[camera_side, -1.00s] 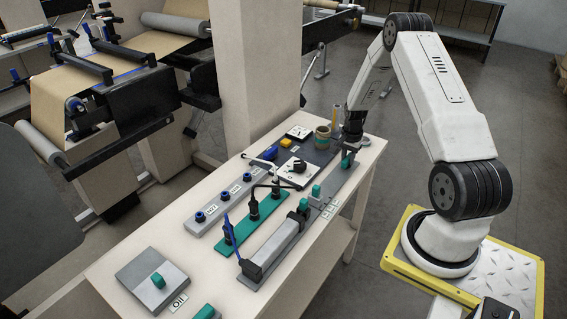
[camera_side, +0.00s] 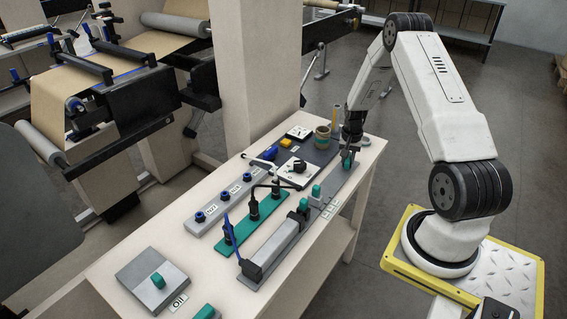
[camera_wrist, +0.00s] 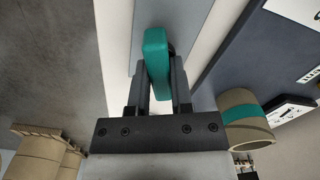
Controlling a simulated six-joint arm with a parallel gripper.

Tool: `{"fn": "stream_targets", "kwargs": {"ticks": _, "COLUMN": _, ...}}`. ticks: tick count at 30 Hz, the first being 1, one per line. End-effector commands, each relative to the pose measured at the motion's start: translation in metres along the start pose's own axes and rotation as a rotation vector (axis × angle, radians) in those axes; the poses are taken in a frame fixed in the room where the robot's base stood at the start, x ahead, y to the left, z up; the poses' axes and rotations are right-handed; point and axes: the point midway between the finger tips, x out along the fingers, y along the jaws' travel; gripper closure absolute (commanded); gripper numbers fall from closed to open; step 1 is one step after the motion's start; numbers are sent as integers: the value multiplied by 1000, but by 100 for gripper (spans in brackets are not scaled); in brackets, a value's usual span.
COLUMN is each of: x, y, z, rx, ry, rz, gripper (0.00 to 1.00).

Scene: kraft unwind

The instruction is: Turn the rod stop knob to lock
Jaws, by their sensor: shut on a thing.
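A teal knob (camera_wrist: 156,62), apparently the rod stop knob, shows upright between my gripper's fingers in the wrist view. My gripper (camera_wrist: 158,85) is shut on it, one dark finger on each side. In the side view my gripper (camera_side: 347,158) points down at the far end of a long grey rail (camera_side: 329,200) near the table's right edge. The same knob (camera_side: 346,166) shows as a small teal patch below the fingers. Any lock marking beside it cannot be read.
A brown tape roll with a teal band (camera_wrist: 243,118) stands close to the right of my gripper in the wrist view. Another teal knob (camera_side: 316,191) stands further along the rail. A white plate with a black knob (camera_side: 299,168) lies to the left. The table's right edge is near.

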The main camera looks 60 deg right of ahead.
Motion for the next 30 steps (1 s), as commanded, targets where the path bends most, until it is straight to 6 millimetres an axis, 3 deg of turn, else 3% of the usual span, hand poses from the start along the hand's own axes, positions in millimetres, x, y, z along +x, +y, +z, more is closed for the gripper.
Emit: {"fn": "stream_targets", "kwargs": {"ticks": 30, "x": 0, "y": 0, "z": 1, "rx": -946, "ry": -2, "rz": 0, "gripper": 100}}
